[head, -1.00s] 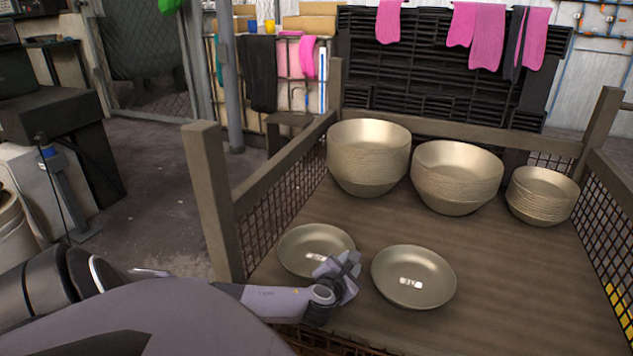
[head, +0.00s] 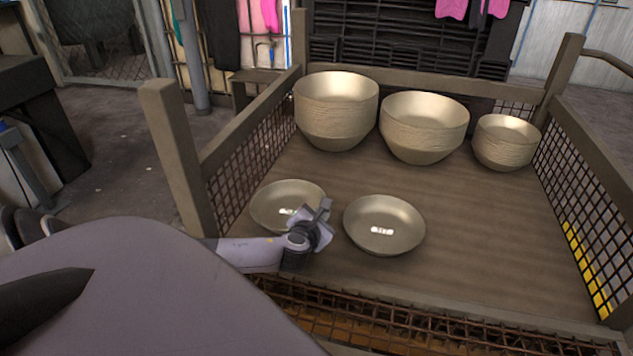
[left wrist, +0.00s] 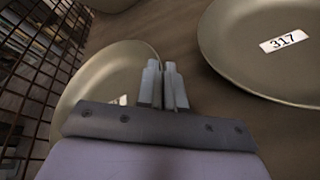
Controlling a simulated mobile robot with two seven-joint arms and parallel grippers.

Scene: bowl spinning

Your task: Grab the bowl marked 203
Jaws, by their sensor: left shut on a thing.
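Two shallow metal bowls lie at the near end of the wooden crate floor. The left bowl (head: 272,204) has a white label that I cannot read; the gripper partly covers this bowl. It also shows in the left wrist view (left wrist: 93,84). The right bowl (head: 384,215) has a label that reads 317 in the left wrist view (left wrist: 245,60). My left gripper (head: 324,209) is at the right rim of the left bowl, between the two bowls. Its fingers (left wrist: 165,75) are close together, shut on that rim. My right gripper is out of view.
Two tall bowl stacks, one at the back left (head: 336,112) and one in the middle (head: 424,128), and a smaller stack (head: 505,142) stand at the crate's far side. The crate has wooden posts (head: 180,155) and mesh walls (head: 580,200). The right floor is clear.

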